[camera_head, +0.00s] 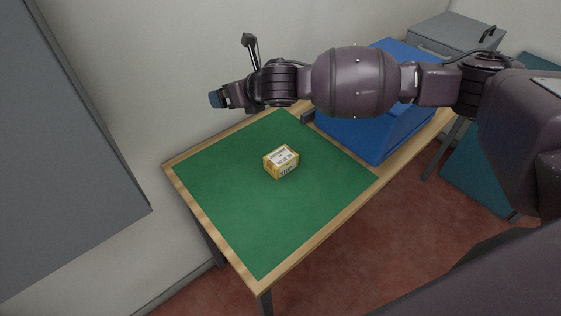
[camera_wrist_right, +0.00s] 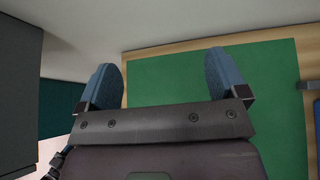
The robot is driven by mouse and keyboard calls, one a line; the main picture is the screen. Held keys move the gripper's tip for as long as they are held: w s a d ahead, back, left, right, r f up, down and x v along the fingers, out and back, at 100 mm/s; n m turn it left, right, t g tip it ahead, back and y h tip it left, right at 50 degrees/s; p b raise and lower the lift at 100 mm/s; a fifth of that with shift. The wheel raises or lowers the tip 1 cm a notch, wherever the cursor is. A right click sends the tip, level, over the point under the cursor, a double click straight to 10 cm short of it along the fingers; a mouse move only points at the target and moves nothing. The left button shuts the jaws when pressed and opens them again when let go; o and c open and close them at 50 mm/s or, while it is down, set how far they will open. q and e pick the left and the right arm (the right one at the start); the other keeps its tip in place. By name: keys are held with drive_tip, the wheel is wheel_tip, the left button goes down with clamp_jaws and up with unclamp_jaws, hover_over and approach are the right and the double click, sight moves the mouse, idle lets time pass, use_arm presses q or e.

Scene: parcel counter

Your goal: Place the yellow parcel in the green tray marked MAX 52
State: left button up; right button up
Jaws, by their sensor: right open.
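The yellow parcel (camera_head: 281,162) is a small box with a white label on top, lying on the green mat (camera_head: 240,210) on the wooden table. My right gripper (camera_head: 216,98) is above the table's back left edge, up and to the left of the parcel in the head view. In the right wrist view its two blue fingers (camera_wrist_right: 160,82) are spread apart with nothing between them. The parcel does not show in the wrist view. My left gripper is not in view. No green tray marked MAX 52 can be made out in these frames.
A large blue box (camera_head: 376,130) stands on the table's right part, partly behind my right arm. A grey cabinet (camera_head: 440,36) is at the back right. A grey panel (camera_head: 70,150) fills the left. The mat around the parcel is clear.

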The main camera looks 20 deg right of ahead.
wheel_tip(320, 180, down, 2)
drive_tip(key=w+d+m+g+h, duration=0.2)
drive_tip(key=d+m+g+h, duration=0.1)
drive_tip(key=m, duration=0.2)
drive_tip(key=m+g+h, duration=0.3)
drive_tip(key=m+g, duration=0.4)
drive_tip(key=m, duration=0.5)
hover_over(281, 156)
drive_tip(key=w, duration=0.1)
drive_tip(key=f, duration=0.6)
drive_tip(key=shift+w+d+f, duration=0.1)
drive_tip(key=shift+d+f, duration=0.2)
drive_tip(key=shift+f, duration=0.05)
drive_tip(key=shift+f+m+b, duration=0.3)
drive_tip(key=shift+f, duration=0.05)
wheel_tip(281, 156, down, 5)
drive_tip(key=shift+b, duration=0.35)
drive_tip(key=f, duration=0.3)
drive_tip(key=s+f, duration=0.1)
drive_tip(key=shift+s+a+f, duration=0.1)
drive_tip(key=shift+a+f, duration=0.15)
drive_tip(key=shift+a, duration=0.05)
drive_tip(key=shift+f, duration=0.35)
